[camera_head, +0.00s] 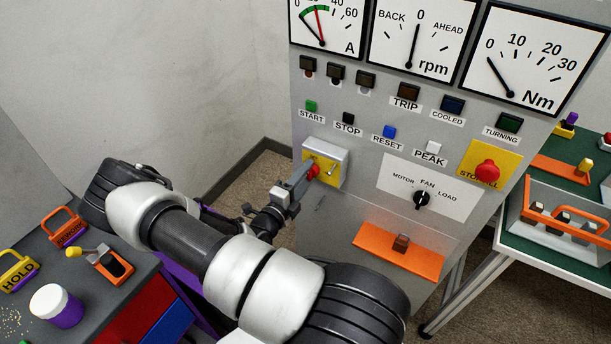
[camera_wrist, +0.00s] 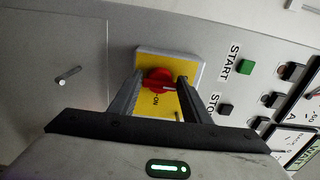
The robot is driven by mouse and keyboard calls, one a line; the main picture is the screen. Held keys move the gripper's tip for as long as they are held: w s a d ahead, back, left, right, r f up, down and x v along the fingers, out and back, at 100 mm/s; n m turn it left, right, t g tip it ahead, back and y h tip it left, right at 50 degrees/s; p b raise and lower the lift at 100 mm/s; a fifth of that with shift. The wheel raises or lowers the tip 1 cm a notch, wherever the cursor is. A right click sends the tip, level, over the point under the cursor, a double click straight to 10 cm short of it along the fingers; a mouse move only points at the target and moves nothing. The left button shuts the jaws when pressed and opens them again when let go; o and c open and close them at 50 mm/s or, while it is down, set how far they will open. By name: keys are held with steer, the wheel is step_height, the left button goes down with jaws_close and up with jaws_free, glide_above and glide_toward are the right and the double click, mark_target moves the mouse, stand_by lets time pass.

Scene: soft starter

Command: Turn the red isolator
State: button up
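My gripper (camera_head: 304,178) is at the knob. In the wrist view its fingers (camera_wrist: 162,85) stand apart, one on each side of the knob, with narrow gaps seeming to remain. The fingers hide part of the plate, and contact is hard to tell.
The panel carries a red stop button (camera_head: 487,171), a black selector (camera_head: 422,198), and an orange ledge (camera_head: 399,252) below. A dark bench (camera_head: 75,275) with a white-lidded tub (camera_head: 57,305) is at left. A green-topped table (camera_head: 545,245) stands at right.

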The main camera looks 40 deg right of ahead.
steer(key=shift+o, duration=0.4)
steer(key=v, duration=1.7)
steer(key=shift+a, duration=0.2)
steer(key=shift+s, duration=0.15)
